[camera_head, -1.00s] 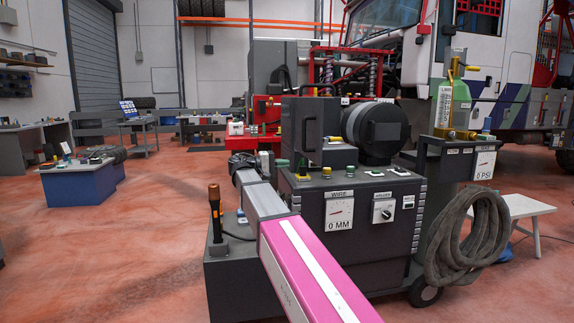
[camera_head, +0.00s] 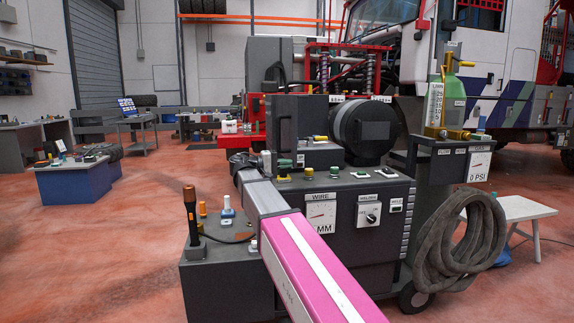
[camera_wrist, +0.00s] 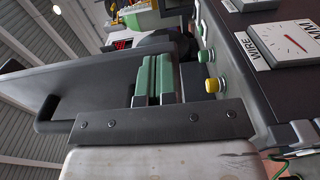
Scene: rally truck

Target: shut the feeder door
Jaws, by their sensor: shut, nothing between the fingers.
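The feeder door (camera_head: 294,128) is a dark grey panel standing upright on top of the welder, left of the black wire spool (camera_head: 366,132). The spool is in plain view, and the door looks open. In the wrist view the door (camera_wrist: 105,82) is a large dark panel with a bar handle at left. My gripper (camera_wrist: 157,62) shows there as two pale green fingers, shut together with nothing between them. They are in front of the door; whether they touch it I cannot tell. In the head view my pink arm hides part of the welder, and the fingers cannot be made out.
The welder (camera_head: 384,232) carries a wire gauge (camera_head: 321,213), a dial and several coloured knobs. A low dark box (camera_head: 228,275) with a torch stands left of my arm. A coiled hose (camera_head: 462,245) and a green bottle (camera_head: 456,103) are at right.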

